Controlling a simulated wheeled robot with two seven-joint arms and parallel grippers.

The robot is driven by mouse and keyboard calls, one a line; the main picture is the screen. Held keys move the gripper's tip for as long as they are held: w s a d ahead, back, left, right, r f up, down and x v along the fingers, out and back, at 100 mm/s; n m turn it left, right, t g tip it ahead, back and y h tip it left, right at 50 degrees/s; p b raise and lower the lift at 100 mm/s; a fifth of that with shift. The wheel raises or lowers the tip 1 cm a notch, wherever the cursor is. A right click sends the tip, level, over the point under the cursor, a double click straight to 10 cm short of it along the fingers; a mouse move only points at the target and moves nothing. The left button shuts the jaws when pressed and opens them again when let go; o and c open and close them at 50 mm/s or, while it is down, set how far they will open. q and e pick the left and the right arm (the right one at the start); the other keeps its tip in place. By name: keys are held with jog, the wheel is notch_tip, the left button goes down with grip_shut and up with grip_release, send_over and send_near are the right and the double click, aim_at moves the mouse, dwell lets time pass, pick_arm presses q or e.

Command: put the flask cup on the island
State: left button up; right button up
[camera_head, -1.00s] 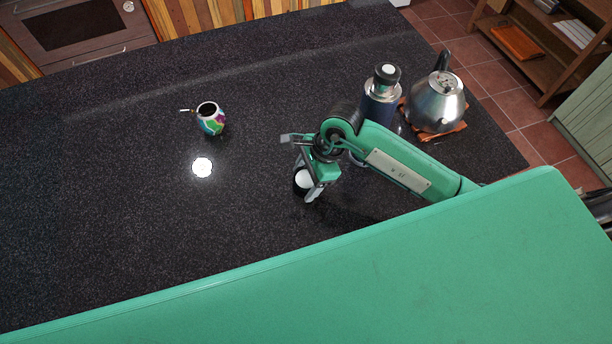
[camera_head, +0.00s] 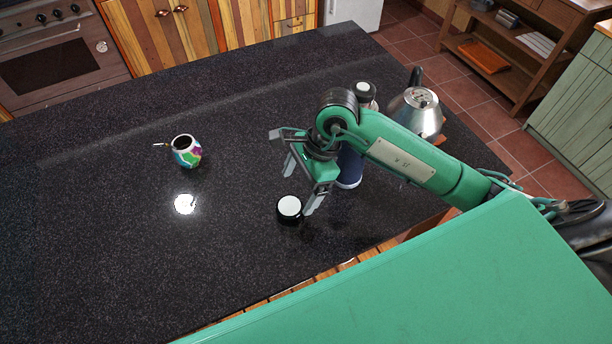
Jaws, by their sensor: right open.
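The flask cup (camera_head: 289,209), small and black with a white top, stands on the dark speckled island (camera_head: 110,230), near its front edge. My right gripper (camera_head: 298,194) is open and empty, just behind and above the cup. One finger is close to the cup's right side; I cannot tell whether it touches. The dark blue flask (camera_head: 349,167) stands behind my right arm, mostly hidden by it. My left gripper is not in view.
A colourful mate gourd (camera_head: 187,151) with a straw stands left of my gripper. A steel kettle (camera_head: 419,113) stands at the right end, partly behind my arm. A bright light reflection lies on the bare countertop at the left, which is clear.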

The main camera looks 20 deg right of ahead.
jog(key=shift+b+v, duration=0.5)
jog(key=shift+v, duration=1.8)
